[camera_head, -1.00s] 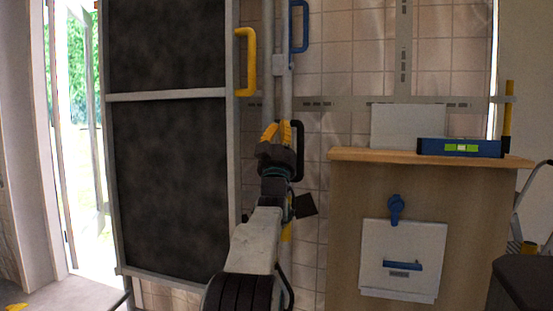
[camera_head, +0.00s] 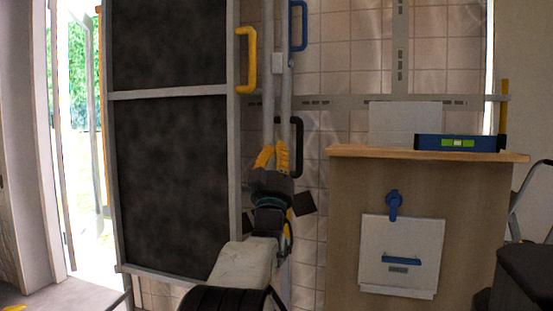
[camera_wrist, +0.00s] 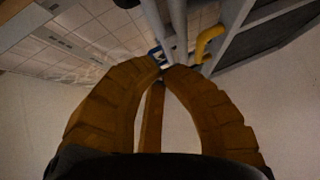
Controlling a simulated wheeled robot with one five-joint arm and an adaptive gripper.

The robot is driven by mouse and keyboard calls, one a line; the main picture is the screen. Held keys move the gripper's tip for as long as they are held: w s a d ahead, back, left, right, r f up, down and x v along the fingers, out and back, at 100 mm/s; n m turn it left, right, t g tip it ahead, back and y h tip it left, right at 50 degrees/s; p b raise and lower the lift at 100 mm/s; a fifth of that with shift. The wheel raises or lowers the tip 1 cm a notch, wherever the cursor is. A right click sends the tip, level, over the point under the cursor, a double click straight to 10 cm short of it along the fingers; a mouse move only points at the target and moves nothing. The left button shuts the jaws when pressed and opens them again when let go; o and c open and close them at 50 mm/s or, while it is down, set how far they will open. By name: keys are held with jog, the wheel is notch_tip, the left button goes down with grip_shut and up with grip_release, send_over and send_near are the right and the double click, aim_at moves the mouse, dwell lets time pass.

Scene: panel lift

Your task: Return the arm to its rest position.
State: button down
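My gripper (camera_head: 272,154) has yellow-orange fingers on a dark palm. It points upward in front of the tiled wall, just right of the large dark panel (camera_head: 170,180) in its grey frame. In the wrist view my gripper (camera_wrist: 163,68) shows its fingers arching in, with the tips close together and nothing seen between them. My grey arm (camera_head: 245,264) is below it. A yellow handle (camera_head: 250,60) on the panel's frame is above the gripper and apart from it.
Vertical pipes (camera_head: 268,60), a blue handle (camera_head: 304,25) and a black handle (camera_head: 297,147) are close behind the gripper. A wooden counter (camera_head: 340,220) with a blue level (camera_head: 458,143) stands at right. A ladder (camera_head: 525,200) is at far right. An opening is at far left.

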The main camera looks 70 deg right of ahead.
jog(key=shift+s+a+f, duration=0.1)
jog(key=shift+a+f, duration=0.4)
